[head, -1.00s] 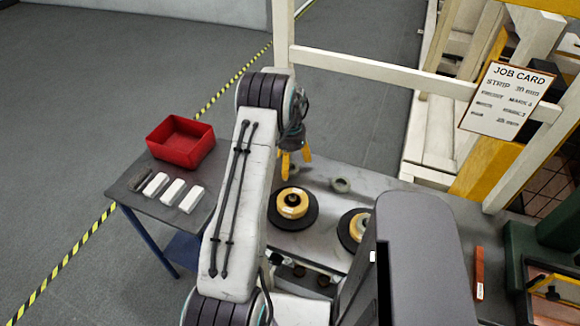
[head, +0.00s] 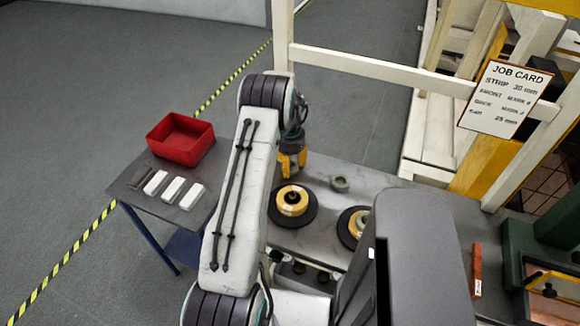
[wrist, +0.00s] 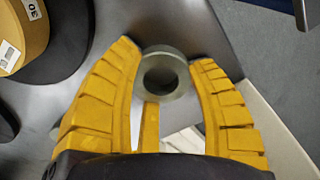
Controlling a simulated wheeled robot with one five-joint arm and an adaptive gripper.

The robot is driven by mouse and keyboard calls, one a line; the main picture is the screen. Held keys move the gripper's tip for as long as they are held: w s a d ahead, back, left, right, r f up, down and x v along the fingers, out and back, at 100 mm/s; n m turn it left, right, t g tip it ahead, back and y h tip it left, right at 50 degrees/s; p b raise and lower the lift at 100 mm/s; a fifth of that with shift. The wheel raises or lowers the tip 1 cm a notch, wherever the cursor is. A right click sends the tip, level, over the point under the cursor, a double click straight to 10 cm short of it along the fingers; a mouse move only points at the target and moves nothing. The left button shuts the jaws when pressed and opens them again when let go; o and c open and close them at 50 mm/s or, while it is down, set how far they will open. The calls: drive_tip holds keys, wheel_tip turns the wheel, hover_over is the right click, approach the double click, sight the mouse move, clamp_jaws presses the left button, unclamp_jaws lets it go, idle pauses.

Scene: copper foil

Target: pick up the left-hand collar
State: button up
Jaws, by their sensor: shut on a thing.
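My gripper (wrist: 165,60) is shut on a grey ring-shaped collar (wrist: 163,51), which sits between its yellow fingertips in the wrist view. In the head view my gripper (head: 291,165) points down at the back left of the bench, behind the left yellow reel, and the held collar is hidden there. Whether the held collar touches the bench is not clear. A second grey collar (head: 340,184) lies on the bench to the right of my gripper.
Yellow reels on black discs stand on the bench, one left (head: 292,201) and one partly hidden right (head: 350,228). A red bin (head: 181,140) and several pale blocks lie on the left table. A white frame rail (head: 380,71) crosses behind, with a job card (head: 505,98).

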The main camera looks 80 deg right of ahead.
drive_tip(key=c, duration=0.5)
drive_tip(key=shift+r, duration=0.1)
